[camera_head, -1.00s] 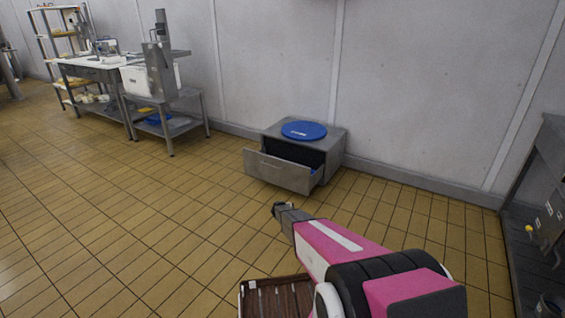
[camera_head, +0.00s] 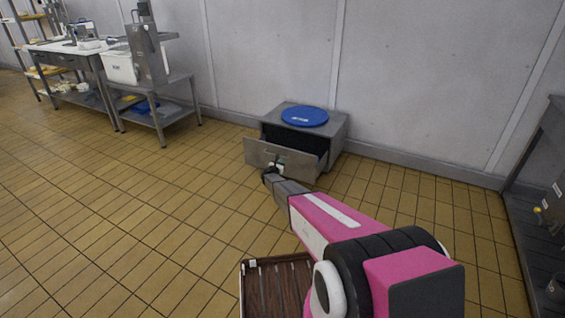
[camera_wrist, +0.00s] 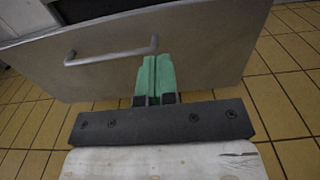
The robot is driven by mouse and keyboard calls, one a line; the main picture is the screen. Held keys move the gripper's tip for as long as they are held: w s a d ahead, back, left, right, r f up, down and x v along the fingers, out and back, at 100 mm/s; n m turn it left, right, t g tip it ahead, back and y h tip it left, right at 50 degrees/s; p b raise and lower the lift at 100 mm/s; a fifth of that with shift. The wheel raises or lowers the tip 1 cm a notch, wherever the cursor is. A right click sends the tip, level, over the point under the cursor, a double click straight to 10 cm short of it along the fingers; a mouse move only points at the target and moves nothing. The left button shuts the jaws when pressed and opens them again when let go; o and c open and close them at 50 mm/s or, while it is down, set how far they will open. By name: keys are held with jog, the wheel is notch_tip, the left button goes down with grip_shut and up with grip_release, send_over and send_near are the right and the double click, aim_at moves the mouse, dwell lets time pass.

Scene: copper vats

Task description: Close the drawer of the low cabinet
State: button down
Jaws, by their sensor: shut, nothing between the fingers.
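The low cabinet (camera_head: 338,131) is a grey metal box on the floor against the wall. Its drawer (camera_head: 257,153) stands pulled out, with a dark gap behind the front panel. In the wrist view the drawer front (camera_wrist: 205,45) fills the upper part, with a bar handle (camera_wrist: 112,55) across it. My gripper (camera_head: 277,167) is at the drawer front, low and near its middle. I cannot tell whether the fingertips touch the panel.
A blue round lid (camera_head: 304,116) lies on top of the cabinet. A steel table (camera_head: 160,100) with equipment stands at the left along the wall, and a dark metal bench (camera_head: 540,215) is at the right. The tiled floor (camera_head: 150,220) between is clear.

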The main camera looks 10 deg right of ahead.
aim_at(292, 151)
jog(key=x, duration=1.2)
jog(key=shift+w, duration=0.2)
jog(key=shift+d, duration=0.1)
